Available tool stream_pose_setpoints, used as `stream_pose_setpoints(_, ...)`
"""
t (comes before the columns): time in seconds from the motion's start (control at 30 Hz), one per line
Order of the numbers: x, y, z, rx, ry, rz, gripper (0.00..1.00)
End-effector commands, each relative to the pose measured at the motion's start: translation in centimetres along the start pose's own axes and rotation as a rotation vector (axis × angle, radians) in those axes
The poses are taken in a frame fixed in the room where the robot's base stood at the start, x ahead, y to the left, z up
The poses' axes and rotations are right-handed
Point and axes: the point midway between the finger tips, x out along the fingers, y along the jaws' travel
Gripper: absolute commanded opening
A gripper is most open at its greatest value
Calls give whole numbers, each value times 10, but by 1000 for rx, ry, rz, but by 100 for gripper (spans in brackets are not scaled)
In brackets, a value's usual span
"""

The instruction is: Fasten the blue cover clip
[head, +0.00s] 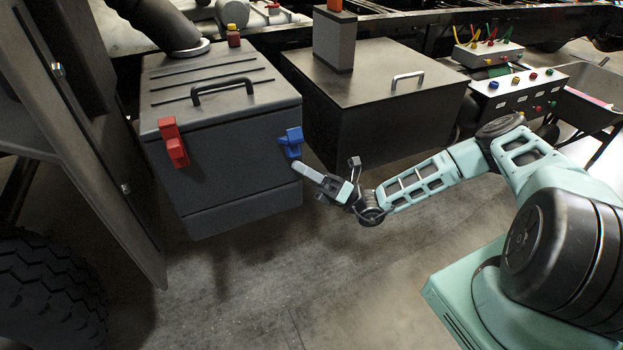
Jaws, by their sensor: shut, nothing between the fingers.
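The blue cover clip (290,143) is on the front face of the dark grey box (232,158), at its upper right, just below the lid edge. From this view I cannot tell whether the clip is latched. A red clip (173,143) is on the same face at the left. My gripper (298,168) is shut and empty. Its tip points left and lies just below the blue clip in the picture, near the right edge of the box. I cannot tell whether the tip touches the clip or the box.
A second dark box (385,125) with a metal handle stands to the right. Farther right is a control panel (513,90) with coloured buttons. A large panel (85,120) and a tyre (45,285) are at the left. The floor (290,280) in front is clear.

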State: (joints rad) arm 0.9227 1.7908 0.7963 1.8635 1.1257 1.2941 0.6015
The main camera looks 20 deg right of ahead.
Motion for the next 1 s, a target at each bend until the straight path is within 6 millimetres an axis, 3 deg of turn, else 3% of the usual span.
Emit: stream_pose_setpoints(1.0,11,9,12,77,-1,-77,0)
